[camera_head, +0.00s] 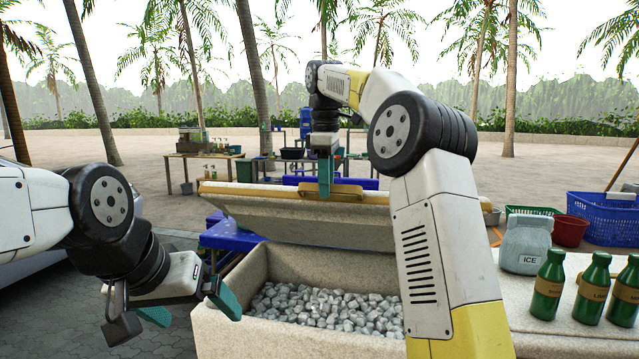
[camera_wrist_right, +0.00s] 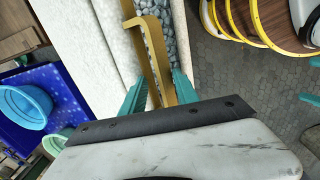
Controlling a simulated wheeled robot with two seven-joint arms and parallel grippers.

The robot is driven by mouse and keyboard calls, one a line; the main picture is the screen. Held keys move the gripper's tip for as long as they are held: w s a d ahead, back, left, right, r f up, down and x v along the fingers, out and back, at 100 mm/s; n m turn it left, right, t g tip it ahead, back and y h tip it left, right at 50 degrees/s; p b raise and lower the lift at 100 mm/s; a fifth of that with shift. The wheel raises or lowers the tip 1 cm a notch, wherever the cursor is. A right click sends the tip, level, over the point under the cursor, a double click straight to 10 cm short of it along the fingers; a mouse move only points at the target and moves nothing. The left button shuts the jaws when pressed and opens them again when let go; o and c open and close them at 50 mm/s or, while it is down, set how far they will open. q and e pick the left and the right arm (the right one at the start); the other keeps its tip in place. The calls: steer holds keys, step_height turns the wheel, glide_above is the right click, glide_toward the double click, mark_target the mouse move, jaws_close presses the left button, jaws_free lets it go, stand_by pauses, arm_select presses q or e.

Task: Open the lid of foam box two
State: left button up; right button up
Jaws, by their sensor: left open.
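The foam box (camera_head: 225,330) stands in front of me, filled with grey-white lumps (camera_head: 325,308). Its lid (camera_head: 300,218) is raised along the far side and tilted, so the inside shows. A tan-yellow handle (camera_head: 347,191) sits on the lid's upper edge. My right gripper (camera_head: 325,185) is at this handle. In the right wrist view the handle (camera_wrist_right: 160,60) lies between the teal fingers of the right gripper (camera_wrist_right: 160,85), which look closed on it. My left gripper (camera_head: 190,305) is open and empty, beside the box's left side. My right arm hides the box's right part.
At the right, a pale surface holds an ice bag (camera_head: 526,244) and several green bottles (camera_head: 548,285). Behind are a blue basket (camera_head: 603,217) and a red bowl (camera_head: 569,230). A blue table (camera_head: 230,237) is behind the box's left. Paving at the left is open.

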steer(key=shift+s+a+r, duration=0.1)
steer(key=shift+a+r, duration=0.05)
stand_by(0.3)
